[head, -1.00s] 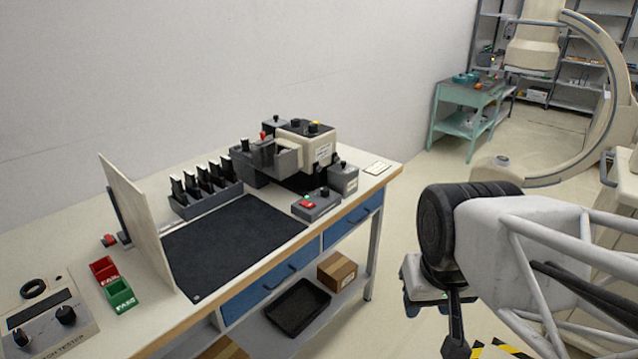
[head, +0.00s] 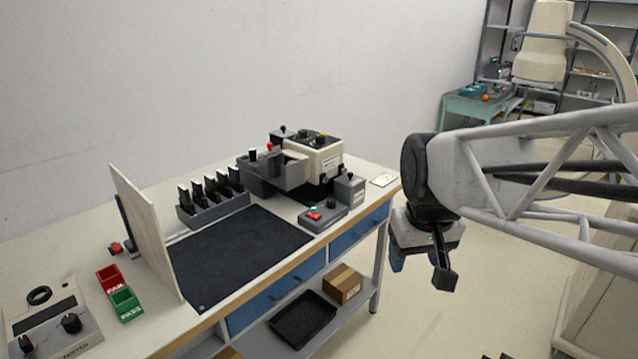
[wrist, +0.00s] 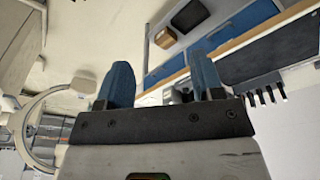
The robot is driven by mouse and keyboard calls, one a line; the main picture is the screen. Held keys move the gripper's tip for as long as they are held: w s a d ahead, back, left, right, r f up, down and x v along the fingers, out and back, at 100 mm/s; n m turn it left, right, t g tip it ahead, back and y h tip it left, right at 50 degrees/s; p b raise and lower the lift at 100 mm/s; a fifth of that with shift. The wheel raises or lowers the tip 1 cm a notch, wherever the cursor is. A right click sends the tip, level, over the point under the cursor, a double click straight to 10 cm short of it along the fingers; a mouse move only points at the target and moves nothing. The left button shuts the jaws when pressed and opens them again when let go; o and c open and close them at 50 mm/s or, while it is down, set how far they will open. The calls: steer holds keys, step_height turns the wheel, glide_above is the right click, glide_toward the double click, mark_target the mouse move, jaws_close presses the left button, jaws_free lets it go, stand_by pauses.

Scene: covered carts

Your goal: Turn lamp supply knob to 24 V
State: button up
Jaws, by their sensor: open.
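A small grey box (head: 323,217) with a red switch, a green light and a black knob (head: 331,204) stands near the bench's front right edge. A taller grey box (head: 350,188) with a black knob on top stands just behind it. Labels are too small to read, so I cannot tell which is the lamp supply or where its knob points. My gripper (head: 411,262) hangs right of the bench, apart from both boxes. In the wrist view its blue fingers (wrist: 161,78) are spread and empty.
A beige-and-grey machine (head: 315,155) stands behind the boxes. A black mat (head: 235,252), a rack of black-handled tools (head: 212,202) and an upright panel (head: 147,235) lie further left. A tester (head: 50,325) is at far left.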

steer(key=w+a+r+n, duration=0.1)
steer(key=w+r+n, duration=0.1)
steer(key=w, duration=1.2)
steer(key=n+g, duration=0.2)
steer(key=n, duration=0.3)
glide_above(331, 200)
steer(key=f, duration=1.4)
steer(key=shift+s+d+f, duration=0.15)
steer(key=shift+s, duration=0.2)
steer(key=shift+w+f, duration=0.3)
steer(key=shift+w, duration=0.05)
steer(key=shift+f, duration=3.9)
